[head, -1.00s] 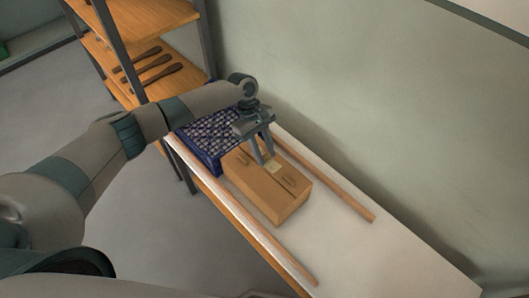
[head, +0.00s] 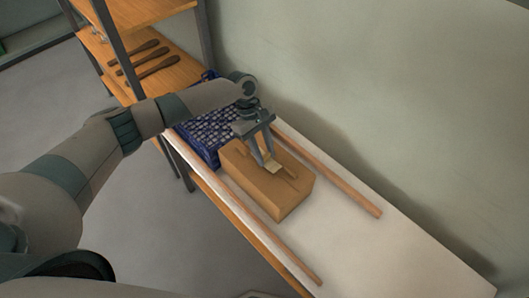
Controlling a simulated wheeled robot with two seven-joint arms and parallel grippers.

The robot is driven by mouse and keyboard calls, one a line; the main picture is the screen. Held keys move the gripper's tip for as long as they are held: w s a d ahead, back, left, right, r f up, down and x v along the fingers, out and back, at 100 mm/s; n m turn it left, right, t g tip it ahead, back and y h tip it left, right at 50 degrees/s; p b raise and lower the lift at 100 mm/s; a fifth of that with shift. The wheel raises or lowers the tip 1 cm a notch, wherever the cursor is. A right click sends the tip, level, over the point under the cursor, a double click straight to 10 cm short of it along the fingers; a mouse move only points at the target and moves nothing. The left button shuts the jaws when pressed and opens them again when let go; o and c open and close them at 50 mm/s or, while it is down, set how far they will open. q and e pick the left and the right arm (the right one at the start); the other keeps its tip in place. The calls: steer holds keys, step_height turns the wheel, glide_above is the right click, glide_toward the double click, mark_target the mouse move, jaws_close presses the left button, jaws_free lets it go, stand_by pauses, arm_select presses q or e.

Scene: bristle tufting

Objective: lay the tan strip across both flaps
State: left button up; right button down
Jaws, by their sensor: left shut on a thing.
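A brown cardboard box (head: 283,204) sits on the white bench between two wooden rails. Its top looks closed, with a seam running along it. My left gripper (head: 267,163) points down over the middle of the box top. It is shut on a small pale tan strip (head: 272,168), which is at or just above the box top; I cannot tell whether it touches. The gripper fingers partly hide the strip and the flaps around it. My right gripper is not in view.
A blue crate (head: 203,140) with a grid of small things stands behind the box. Wooden rails (head: 335,185) run along the white bench (head: 400,245), whose front right is clear. A shelf (head: 150,75) with brushes stands at the back left, a wall at the right.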

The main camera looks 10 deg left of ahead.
arm_select(q)
steer(key=shift+f, duration=0.1)
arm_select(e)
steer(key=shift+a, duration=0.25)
arm_select(q)
steer(key=shift+f, duration=0.5)
steer(key=o, duration=1.1)
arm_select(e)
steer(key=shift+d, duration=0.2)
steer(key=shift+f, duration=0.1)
arm_select(q)
steer(key=shift+w+a+r, duration=0.1)
steer(key=shift+a+r, duration=0.1)
steer(key=shift+r, duration=0.2)
steer(key=b+v, duration=0.3)
steer(key=v, duration=1.3)
steer(key=shift+r, duration=0.3)
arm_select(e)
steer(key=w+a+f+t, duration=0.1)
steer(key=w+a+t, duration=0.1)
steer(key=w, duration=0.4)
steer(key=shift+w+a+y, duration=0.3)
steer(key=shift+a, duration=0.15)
